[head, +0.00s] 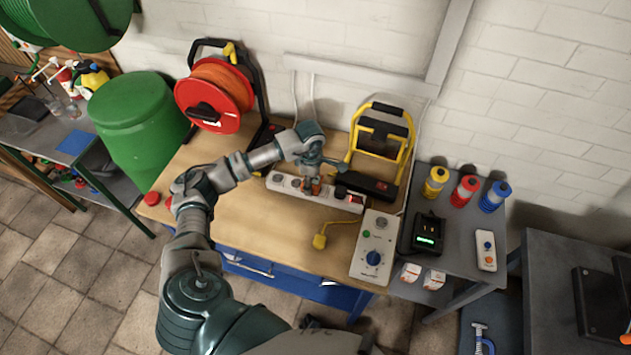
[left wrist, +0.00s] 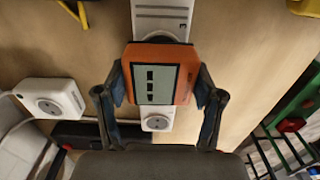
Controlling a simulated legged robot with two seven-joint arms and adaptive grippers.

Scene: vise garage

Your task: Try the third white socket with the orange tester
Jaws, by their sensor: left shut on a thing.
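The orange tester (head: 313,187) is in my left gripper (head: 312,180), over the middle of the white socket strip (head: 330,198) on the bench. In the left wrist view the tester (left wrist: 181,84) has a grey screen with dark marks, and a blue-padded finger presses each side. The strip (left wrist: 162,18) runs up and down behind it. One socket (left wrist: 157,123) shows below the tester; a round edge shows just above it. The socket right behind the tester is hidden, so I cannot tell whether its pins are in. My right gripper is not in view.
A black-and-red case (head: 367,187) and a yellow work lamp (head: 381,138) stand close behind the strip. A yellow plug (head: 320,241) and a white dial box (head: 375,247) are in front. A red cable reel (head: 214,95) stands at the back left.

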